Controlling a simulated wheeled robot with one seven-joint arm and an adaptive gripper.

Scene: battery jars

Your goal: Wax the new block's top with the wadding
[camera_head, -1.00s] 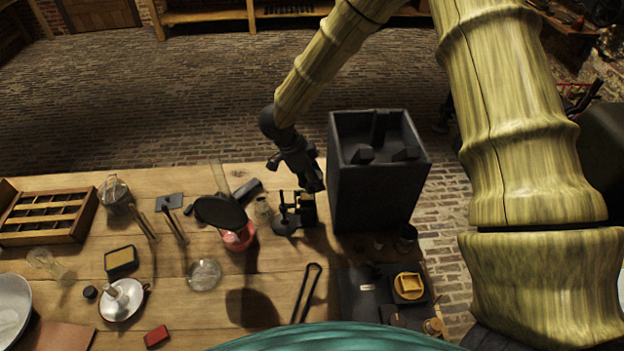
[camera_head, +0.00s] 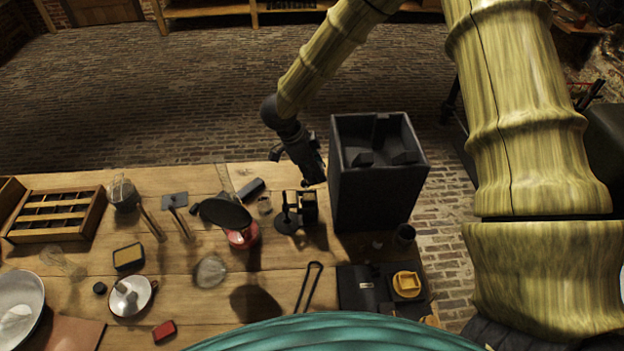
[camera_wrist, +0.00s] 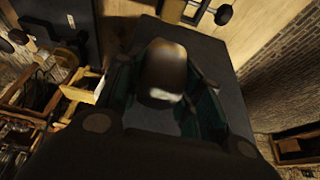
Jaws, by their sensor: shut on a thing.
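My gripper (camera_head: 312,178) hangs over the back of the bench, just left of the tall dark open box (camera_head: 370,190). In the wrist view my gripper (camera_wrist: 165,95) is shut on a rounded brown piece with a whitish patch, which looks like the wadding (camera_wrist: 165,70). A small black stand (camera_head: 287,222) with a dark block on it (camera_head: 308,205) is on the bench just below the gripper; I cannot tell whether this is the new block. The gripper appears apart from it. The underside of the held piece is hidden.
A red pot with a black pan-like disc (camera_head: 225,213) stands left of the stand. A wooden compartment tray (camera_head: 60,214) is at left.

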